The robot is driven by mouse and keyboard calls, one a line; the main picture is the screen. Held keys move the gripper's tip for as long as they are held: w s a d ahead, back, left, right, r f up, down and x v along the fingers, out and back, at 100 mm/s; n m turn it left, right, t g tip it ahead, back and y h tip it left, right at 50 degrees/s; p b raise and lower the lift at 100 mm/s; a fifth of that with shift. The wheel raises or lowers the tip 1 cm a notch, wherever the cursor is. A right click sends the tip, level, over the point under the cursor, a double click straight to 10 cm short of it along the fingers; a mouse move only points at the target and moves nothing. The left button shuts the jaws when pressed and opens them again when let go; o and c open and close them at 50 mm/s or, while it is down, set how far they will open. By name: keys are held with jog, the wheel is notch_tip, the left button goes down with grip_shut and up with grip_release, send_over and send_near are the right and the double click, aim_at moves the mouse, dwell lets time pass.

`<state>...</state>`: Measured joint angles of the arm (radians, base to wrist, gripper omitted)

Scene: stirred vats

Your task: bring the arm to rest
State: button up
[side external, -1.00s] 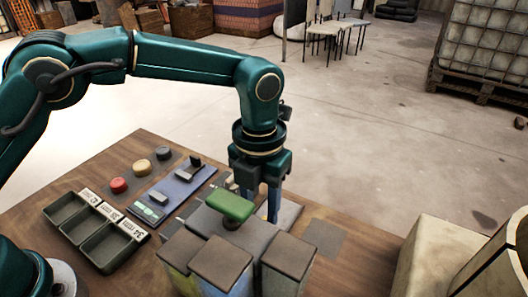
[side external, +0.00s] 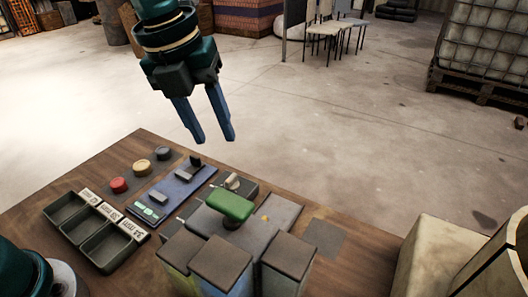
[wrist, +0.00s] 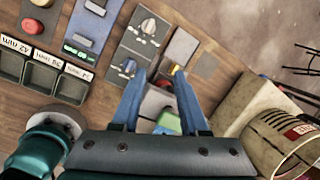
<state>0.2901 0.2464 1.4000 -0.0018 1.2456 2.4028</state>
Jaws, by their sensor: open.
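My gripper (side external: 209,138) hangs in the air above the back edge of the wooden table, its two blue fingers apart with nothing between them. In the wrist view the open fingers (wrist: 156,78) point down toward the table from above. A green block-shaped handle (side external: 230,206) stands on a grey panel among the vats; it shows partly between the fingers in the wrist view (wrist: 168,122). The gripper is well clear of the handle and of everything on the table. The upper part of my arm is out of the side view.
Labelled trays (side external: 75,213), red, yellow and grey buttons (side external: 141,166) and a blue slider panel (side external: 176,188) lie to the left. A beige container (side external: 425,258) stands at the right. The air around the gripper is free.

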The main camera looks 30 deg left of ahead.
jog(key=s+a+r+n+t, duration=0.3)
jog(key=s+a+n, duration=0.45)
jog(key=n, duration=0.55)
jog(key=s+a+f+n, duration=0.1)
jog(key=s+f+n, duration=0.5)
jog(key=n, duration=1.1)
jog(key=shift+s+a+f+n+y, duration=0.2)
jog(key=shift+s+a+n+y, duration=0.15)
jog(key=shift+n+y, duration=0.05)
